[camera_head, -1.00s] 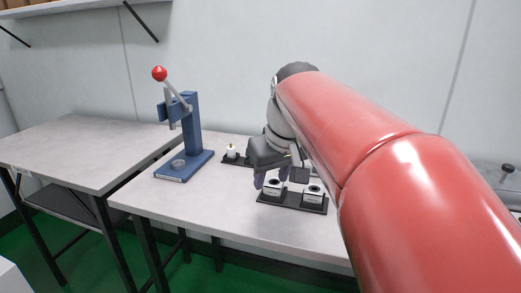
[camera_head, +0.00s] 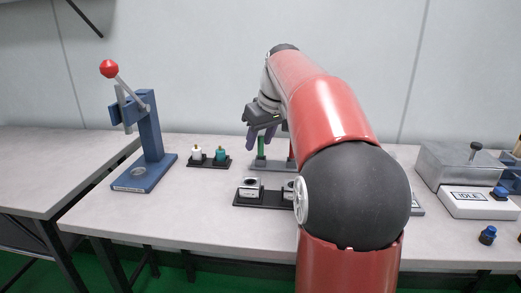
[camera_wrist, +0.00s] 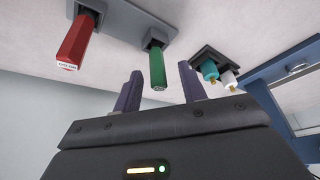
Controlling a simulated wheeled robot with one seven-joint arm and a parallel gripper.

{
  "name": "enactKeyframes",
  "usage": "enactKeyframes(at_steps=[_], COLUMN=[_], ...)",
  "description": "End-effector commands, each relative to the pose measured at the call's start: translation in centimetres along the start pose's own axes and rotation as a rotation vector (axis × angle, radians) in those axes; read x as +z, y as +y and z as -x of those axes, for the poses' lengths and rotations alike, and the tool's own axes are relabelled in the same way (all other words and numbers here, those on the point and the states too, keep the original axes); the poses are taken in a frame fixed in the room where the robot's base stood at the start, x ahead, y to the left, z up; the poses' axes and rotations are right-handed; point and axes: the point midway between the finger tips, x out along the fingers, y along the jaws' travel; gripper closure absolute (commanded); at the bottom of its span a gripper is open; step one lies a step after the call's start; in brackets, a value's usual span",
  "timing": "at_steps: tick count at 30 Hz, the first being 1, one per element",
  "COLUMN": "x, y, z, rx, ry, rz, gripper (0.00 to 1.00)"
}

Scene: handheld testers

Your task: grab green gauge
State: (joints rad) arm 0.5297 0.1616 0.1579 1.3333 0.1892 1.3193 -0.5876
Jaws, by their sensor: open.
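The green gauge (camera_head: 260,147) stands upright in a grey holder (camera_head: 262,167) behind the black tray. In the wrist view the green gauge (camera_wrist: 157,66) shows between my two purple fingers, with its end toward the camera. My gripper (camera_head: 260,136) is open and empty, at the gauge's upper end. In the wrist view my gripper (camera_wrist: 159,72) has one finger on each side of the gauge with gaps; whether the gauge is inside the jaws is hard to tell. A red gauge (camera_wrist: 76,40) stands beside it in the same holder; my arm hides it in the head view.
A small black rack (camera_head: 208,163) with white and teal pieces stands left of the holder. A black tray (camera_head: 268,203) with white blocks lies in front. A blue press (camera_head: 150,140) stands left, and a tester marked IDLE (camera_head: 468,199) right. The front left tabletop is clear.

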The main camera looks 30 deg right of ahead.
Motion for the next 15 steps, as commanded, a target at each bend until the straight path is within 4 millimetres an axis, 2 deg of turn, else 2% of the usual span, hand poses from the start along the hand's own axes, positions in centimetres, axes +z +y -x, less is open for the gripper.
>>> enactKeyframes(at_steps=[3, 11, 15], x=[0.11, 0.07, 0.07], y=[0.08, 0.09, 0.09], z=[-1.38, -1.68, -1.67], rx=[0.001, 0.002, 0.002], ry=[-0.001, 0.001, 0.001], rz=[-0.002, -0.002, -0.002], gripper=[0.58, 0.58, 0.74])
